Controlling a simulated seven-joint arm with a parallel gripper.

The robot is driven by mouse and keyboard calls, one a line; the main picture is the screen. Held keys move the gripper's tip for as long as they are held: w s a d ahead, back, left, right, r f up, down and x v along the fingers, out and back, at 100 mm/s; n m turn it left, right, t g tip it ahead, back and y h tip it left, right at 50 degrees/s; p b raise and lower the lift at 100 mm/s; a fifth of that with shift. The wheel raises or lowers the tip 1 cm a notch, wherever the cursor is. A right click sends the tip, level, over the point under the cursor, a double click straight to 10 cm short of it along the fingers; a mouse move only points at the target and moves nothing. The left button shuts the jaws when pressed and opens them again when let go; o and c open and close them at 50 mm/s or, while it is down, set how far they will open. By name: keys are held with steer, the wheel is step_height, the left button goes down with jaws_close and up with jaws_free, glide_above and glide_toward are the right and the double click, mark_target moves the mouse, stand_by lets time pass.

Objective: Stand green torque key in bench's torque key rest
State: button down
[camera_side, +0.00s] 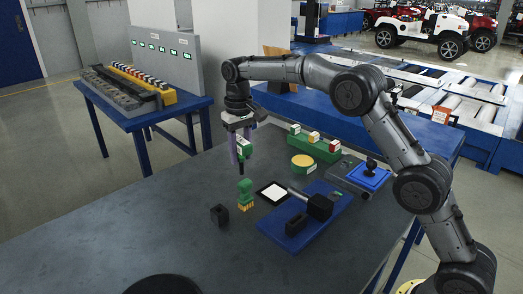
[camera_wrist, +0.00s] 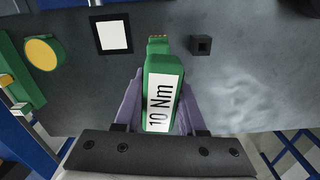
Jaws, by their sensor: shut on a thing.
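The green torque key (camera_wrist: 152,72) is held in my gripper (camera_wrist: 160,112), its white "10 Nm" label facing the wrist camera. In the side view my gripper (camera_side: 241,152) has purple fingers shut on the key (camera_side: 243,146), which hangs upright with a dark tip pointing down, above the table and apart from it. A small black block with a square hole (camera_side: 219,214), seemingly the torque key rest, stands on the table below and left of the key. It also shows in the wrist view (camera_wrist: 201,45), to the right of the key's far end.
A green piece with gold teeth (camera_side: 246,194) stands near the black block. Beside it are a white-centred black square (camera_side: 273,192), a blue plate with a black fixture (camera_side: 315,207), a yellow-topped green disc (camera_side: 302,162) and a green rack (camera_side: 320,150). The left tabletop is clear.

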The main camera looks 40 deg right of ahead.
steer(key=a+n, duration=0.1)
steer(key=a, duration=0.8)
steer(key=shift+f+n, duration=0.15)
steer(key=shift+n, duration=0.15)
steer(key=shift+s, duration=0.1)
steer(key=shift+f, duration=2.9)
steer(key=shift+f, duration=1.05)
steer(key=shift+f, duration=0.35)
steer(key=shift+f, duration=1.15)
steer(key=shift+c, duration=2)
jaws_free()
